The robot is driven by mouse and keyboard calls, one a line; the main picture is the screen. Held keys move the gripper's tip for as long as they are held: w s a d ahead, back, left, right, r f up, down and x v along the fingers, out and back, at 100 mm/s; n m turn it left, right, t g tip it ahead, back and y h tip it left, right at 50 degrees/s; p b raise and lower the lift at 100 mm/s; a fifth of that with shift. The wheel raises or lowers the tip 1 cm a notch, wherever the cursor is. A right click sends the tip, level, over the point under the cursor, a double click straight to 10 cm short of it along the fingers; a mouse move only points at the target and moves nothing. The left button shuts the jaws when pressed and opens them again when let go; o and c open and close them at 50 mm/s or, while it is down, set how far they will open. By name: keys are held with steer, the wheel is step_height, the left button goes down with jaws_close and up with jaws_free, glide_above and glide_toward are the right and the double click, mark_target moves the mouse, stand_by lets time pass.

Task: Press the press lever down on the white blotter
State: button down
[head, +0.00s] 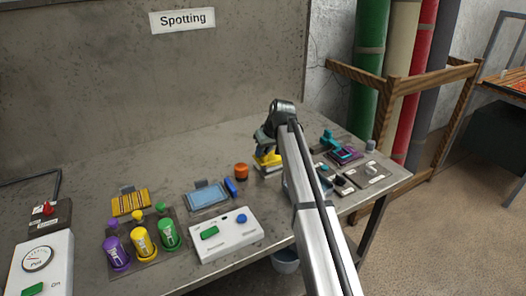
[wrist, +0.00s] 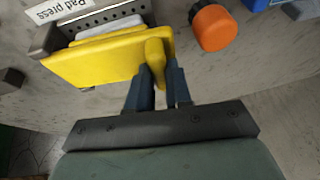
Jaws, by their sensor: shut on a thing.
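The pad press has a yellow press lever (wrist: 95,62), a wide plate with a stubby upright grip. It also shows in the head view (head: 268,160), partly hidden by my arm. My gripper (wrist: 160,82) has its two dark fingers on either side of the yellow grip and is shut on it. In the head view my gripper (head: 265,143) is over the press and mostly hidden by my wrist. The white blotter (wrist: 108,29) shows as a pale strip behind the yellow plate, below the perforated metal part. The plate hides the rest, and I cannot tell whether they touch.
A blue pad (head: 207,195), a white button box (head: 226,234) and several coloured bottles lie further left. Small trays with teal and dark parts (head: 345,154) stand right, near the table edge.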

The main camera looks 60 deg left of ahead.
stand_by(0.3)
steer(key=shift+s+d+f, duration=0.1)
steer(key=shift+s+f, duration=0.1)
steer(key=shift+f, duration=0.3)
steer(key=c, duration=1)
jaws_free()
steer(key=shift+c, duration=0.2)
steer(key=shift+w+r, duration=0.1)
steer(key=shift+r, duration=0.15)
steer(key=v, duration=1.3)
steer(key=shift+r, duration=0.25)
